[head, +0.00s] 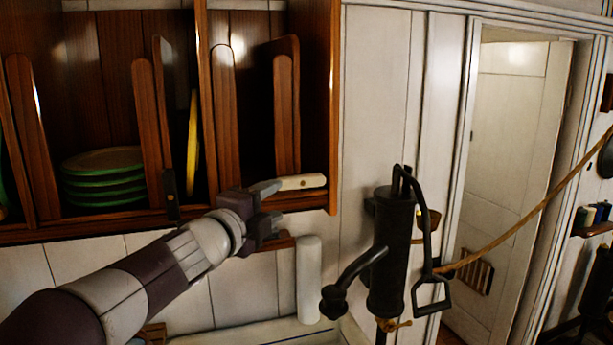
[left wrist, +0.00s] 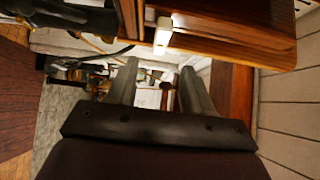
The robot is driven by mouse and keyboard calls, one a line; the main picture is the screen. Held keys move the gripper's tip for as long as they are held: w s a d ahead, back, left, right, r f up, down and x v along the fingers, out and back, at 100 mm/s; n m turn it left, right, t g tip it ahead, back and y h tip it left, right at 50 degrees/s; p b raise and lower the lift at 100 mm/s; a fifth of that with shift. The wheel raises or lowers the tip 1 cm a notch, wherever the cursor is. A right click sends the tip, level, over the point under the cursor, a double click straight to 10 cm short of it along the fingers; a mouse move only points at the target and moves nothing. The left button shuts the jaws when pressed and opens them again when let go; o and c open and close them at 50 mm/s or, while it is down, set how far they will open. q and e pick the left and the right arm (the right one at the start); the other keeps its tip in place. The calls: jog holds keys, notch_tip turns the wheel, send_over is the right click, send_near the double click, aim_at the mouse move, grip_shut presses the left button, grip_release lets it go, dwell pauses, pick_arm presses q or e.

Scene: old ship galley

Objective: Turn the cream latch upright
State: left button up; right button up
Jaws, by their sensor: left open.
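The cream latch (head: 302,182) is a small pale bar with a brass screw, lying about level on the lower front edge of the wooden plate rack. In the left wrist view the cream latch (left wrist: 162,36) shows at the top, above the space between my fingertips. My left gripper (head: 275,203) is just left of the latch in the head view, its fingers apart and pointing right. In the left wrist view the left gripper (left wrist: 158,70) is open with nothing between its fingers. Contact with the latch cannot be made out. My right gripper is not in view.
A dark latch (head: 171,188) stands upright on the rack edge at left. Green-rimmed plates (head: 104,178) and a yellow plate (head: 193,145) are in the wooden rack (head: 335,100). A white roll (head: 308,278) is below; a black hand pump (head: 390,255) stands to the right.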

aim_at(297, 184)
pick_arm(q)
jog(key=p+x, duration=0.4)
jog(key=x, duration=0.6)
jog(key=shift+w+d, duration=0.15)
jog(key=shift+w, duration=0.2)
jog(key=shift+s+a+r, duration=0.2)
jog(key=shift+s+a, duration=0.35)
jog(key=shift+s, duration=0.15)
jog(key=shift+w+d+f, duration=0.1)
jog(key=shift+w+d, duration=0.1)
jog(key=shift+w, duration=0.1)
grip_shut()
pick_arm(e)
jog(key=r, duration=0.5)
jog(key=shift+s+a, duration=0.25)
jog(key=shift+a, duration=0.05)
